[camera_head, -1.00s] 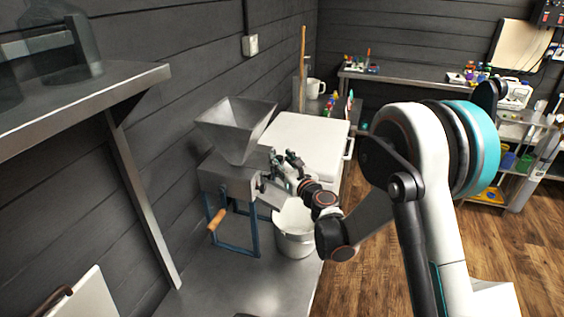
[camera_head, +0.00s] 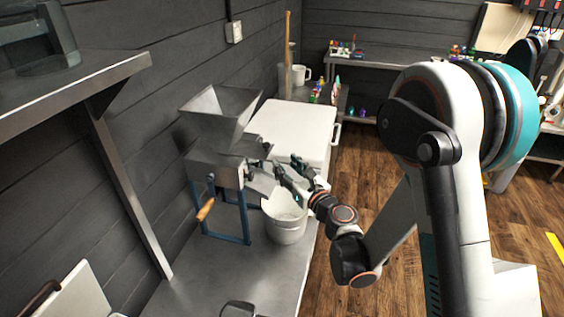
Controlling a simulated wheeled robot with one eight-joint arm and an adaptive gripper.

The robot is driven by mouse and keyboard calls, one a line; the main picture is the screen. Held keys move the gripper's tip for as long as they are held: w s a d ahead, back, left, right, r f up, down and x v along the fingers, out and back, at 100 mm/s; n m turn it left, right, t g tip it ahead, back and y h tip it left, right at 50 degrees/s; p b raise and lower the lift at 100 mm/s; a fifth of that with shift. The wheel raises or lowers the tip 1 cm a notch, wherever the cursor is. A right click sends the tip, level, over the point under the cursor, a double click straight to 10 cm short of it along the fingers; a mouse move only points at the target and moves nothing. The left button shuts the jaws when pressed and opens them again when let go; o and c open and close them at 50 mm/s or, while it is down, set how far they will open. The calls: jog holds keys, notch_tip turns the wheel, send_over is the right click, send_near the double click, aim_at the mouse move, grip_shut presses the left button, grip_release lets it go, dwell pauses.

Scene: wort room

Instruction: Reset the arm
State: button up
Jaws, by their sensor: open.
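My arm reaches in from the right, and its gripper (camera_head: 287,168) hangs in the air above the white bucket (camera_head: 286,228). The two dark fingers are spread apart, with nothing seen between them. The bucket stands upright on the steel counter (camera_head: 225,283), and I cannot see clearly what is in it. To the left of the gripper is the grain mill (camera_head: 216,170), with a grey hopper (camera_head: 221,113), a blue stand and a wooden crank handle (camera_head: 205,210).
A white chest (camera_head: 296,127) stands behind the gripper. A metal shelf (camera_head: 75,92) juts out at upper left. A dark object (camera_head: 240,309) shows at the counter's front edge. A back bench (camera_head: 390,75) holds small items. The wooden floor (camera_head: 350,200) is partly clear.

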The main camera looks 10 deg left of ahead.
jog(key=shift+s+d, duration=0.1)
jog(key=shift+s, duration=0.05)
dwell(0.3)
jog(key=s+d+r+n+g+h, duration=0.1)
jog(key=s+d+r+n+g, duration=0.1)
jog(key=s+d+r+n, duration=0.4)
jog(key=s+d+r+n+g+h, duration=0.1)
jog(key=s+d+r+n+g, duration=0.2)
jog(key=n, duration=0.6)
jog(key=s+d+f+n+g+h, duration=0.1)
jog(key=s+d+n+g+h, duration=0.1)
jog(key=s+d+n+h, duration=0.6)
jog(key=s+d+n, duration=0.5)
jog(key=s+d, duration=0.5)
jog(key=s, duration=0.4)
jog(key=shift+s+d+n+h, duration=0.15)
jog(key=shift+s+n+h, duration=0.15)
jog(key=shift+h, duration=0.1)
